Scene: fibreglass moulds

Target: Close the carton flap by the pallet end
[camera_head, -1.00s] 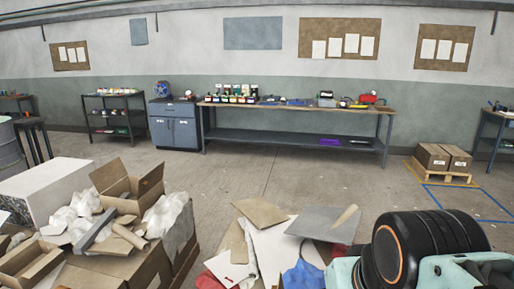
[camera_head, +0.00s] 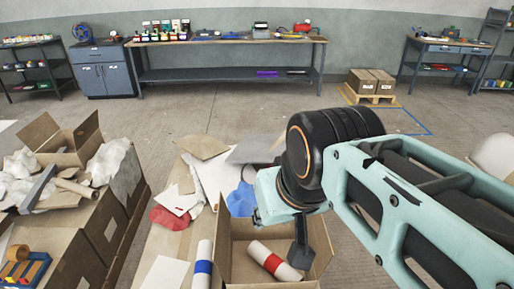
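An open brown carton (camera_head: 240,262) stands at the bottom centre, below my arm. A flap (camera_head: 320,245) stands up at its right side, partly behind my gripper. A white roll with a red band (camera_head: 273,261) lies inside. My gripper (camera_head: 300,258) shows as a dark narrow part pointing down over the carton's right part; I cannot tell if it touches the carton or if its fingers are apart. Another open carton (camera_head: 62,148) with raised flaps sits on the stack at left. I cannot tell which carton flap the task names.
A white roll with a blue band (camera_head: 203,266) stands left of the carton. Card sheets (camera_head: 205,146), a blue cloth (camera_head: 241,198) and a red cloth (camera_head: 170,216) lie behind it. A small pallet (camera_head: 369,97) bears two closed cartons. The floor beyond is clear up to the workbench (camera_head: 230,75).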

